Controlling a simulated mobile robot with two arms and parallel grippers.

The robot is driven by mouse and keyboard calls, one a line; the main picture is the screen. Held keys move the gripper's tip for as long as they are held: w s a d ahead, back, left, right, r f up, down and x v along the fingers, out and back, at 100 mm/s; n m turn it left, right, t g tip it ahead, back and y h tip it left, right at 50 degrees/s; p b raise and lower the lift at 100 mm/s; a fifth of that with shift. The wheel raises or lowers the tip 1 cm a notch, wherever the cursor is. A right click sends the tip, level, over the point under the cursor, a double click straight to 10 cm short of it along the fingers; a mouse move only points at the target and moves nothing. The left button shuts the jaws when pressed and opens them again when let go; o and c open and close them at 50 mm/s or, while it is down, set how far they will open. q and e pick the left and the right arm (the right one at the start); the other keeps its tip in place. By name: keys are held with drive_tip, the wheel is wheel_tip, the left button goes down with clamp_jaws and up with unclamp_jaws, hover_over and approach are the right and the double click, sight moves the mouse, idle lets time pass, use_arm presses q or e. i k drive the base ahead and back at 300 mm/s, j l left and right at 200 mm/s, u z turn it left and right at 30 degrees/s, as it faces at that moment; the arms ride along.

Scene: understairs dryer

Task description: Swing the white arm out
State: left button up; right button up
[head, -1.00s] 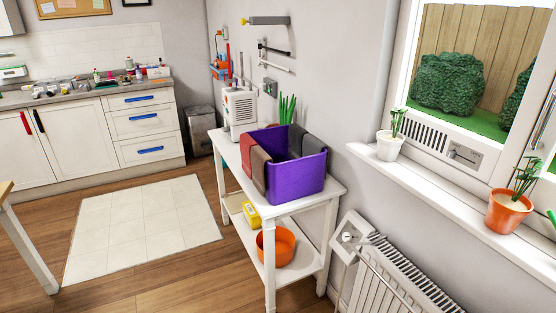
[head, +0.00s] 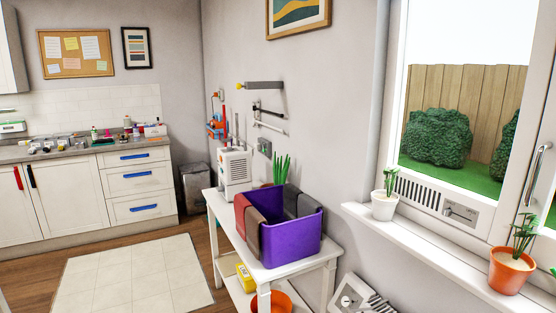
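The white arm (head: 269,126) is a thin bar on the grey wall, the lowest of three wall-mounted arms above the white side table. It appears to lie close along the wall. A black arm (head: 269,111) is just above it. A thicker grey arm (head: 264,85) with a yellow end is higher up. Neither of my grippers is in view.
A white side table (head: 328,254) stands below the arms with a purple bin (head: 292,243) holding dark and red cloths, a white machine (head: 236,170) and a green plant (head: 282,168). A window sill (head: 420,244) with potted plants is at right. Floor is open at left.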

sight(268, 126)
drive_tip(key=i+j+z, duration=0.1)
drive_tip(key=i+j, duration=0.3)
drive_tip(key=i+j+z, duration=0.1)
drive_tip(key=i+j, duration=0.3)
drive_tip(key=i+j+z, duration=0.1)
drive_tip(key=i+j, duration=0.6)
drive_tip(key=j, duration=0.2)
drive_tip(key=i+j+z, duration=0.15)
drive_tip(key=i+j, duration=0.2)
drive_tip(key=i+j+z, duration=0.1)
drive_tip(key=i+j, duration=0.25)
drive_tip(key=j, duration=0.25)
